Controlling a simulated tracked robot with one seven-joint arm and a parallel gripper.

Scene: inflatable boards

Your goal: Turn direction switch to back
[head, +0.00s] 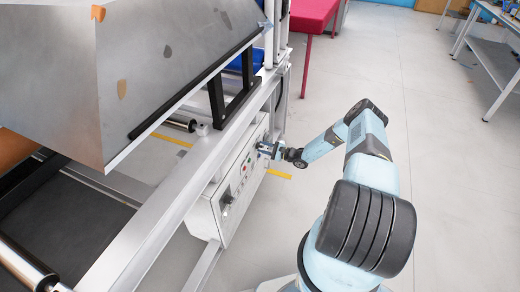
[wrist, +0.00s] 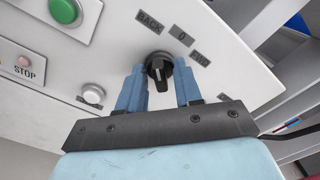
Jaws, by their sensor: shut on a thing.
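The direction switch (wrist: 160,65) is a black rotary knob on a white panel in the wrist view. Labels lie in an arc above and right of it: BACK (wrist: 149,22), 0 (wrist: 181,37) and a third label (wrist: 199,57) that is hard to read. The knob's setting is hard to tell. My gripper (wrist: 159,80) has its two blue fingers on either side of the knob and is shut on it. In the head view my gripper (head: 267,150) is at the right end of the control box (head: 228,200), where the switch is hidden.
A metal machine frame (head: 190,165) stands above the box. The floor (head: 430,120) to the right is open.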

